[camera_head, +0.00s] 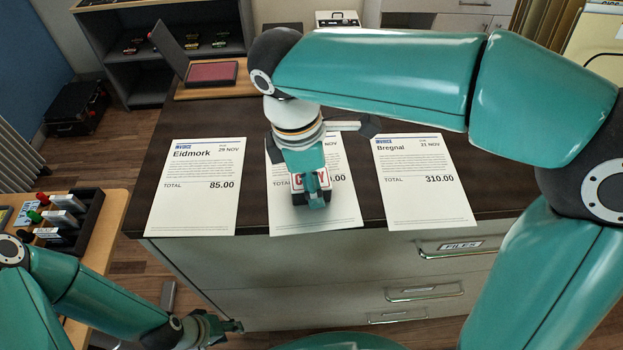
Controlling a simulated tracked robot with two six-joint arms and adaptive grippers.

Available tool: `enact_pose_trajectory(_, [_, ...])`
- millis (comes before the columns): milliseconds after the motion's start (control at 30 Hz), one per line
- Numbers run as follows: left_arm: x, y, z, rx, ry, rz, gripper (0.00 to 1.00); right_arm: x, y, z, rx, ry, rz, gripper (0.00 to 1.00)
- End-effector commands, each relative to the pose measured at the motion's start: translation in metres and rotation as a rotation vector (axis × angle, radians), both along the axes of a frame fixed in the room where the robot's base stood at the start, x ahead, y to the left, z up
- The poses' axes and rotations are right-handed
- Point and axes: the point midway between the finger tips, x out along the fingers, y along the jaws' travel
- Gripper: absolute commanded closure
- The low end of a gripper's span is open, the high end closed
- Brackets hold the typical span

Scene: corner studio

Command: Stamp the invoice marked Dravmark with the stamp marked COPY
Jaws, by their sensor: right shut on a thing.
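My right gripper (317,190) is shut on a stamp (298,183) whose white label shows a red C and Y, with the middle letters behind a finger. The stamp is upright over the lower half of the middle invoice (290,218); I cannot tell whether it touches the paper. That invoice's name and most of its text are hidden by my arm. The left invoice (195,205) reads Eidmork, 85.00. The right invoice (425,205) reads Bregnal, 310.00. My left gripper (235,327) is low in front of the cabinet, away from the papers; its finger opening is unclear.
An open ink pad (212,74) with a dark red surface lies on a wooden board (240,88) at the back of the dark desktop (165,120). A dark rack (88,215) with several stamps stands on a wooden side table at left. Drawers are below the desktop.

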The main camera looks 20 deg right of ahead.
Motion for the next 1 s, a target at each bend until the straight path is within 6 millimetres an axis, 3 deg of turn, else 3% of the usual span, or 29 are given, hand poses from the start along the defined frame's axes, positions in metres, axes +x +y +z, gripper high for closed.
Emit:
enact_pose_trajectory(533, [0.0,0.0,0.001,0.0,0.0,0.0,0.6,-0.001,0.0,0.0,-0.002,0.005,-0.001,0.92])
enact_pose_trajectory(1000, [0.0,0.0,0.036,0.0,0.0,0.0,0.6,-0.001,-0.001,0.037,-0.001,0.002,-0.001,0.92])
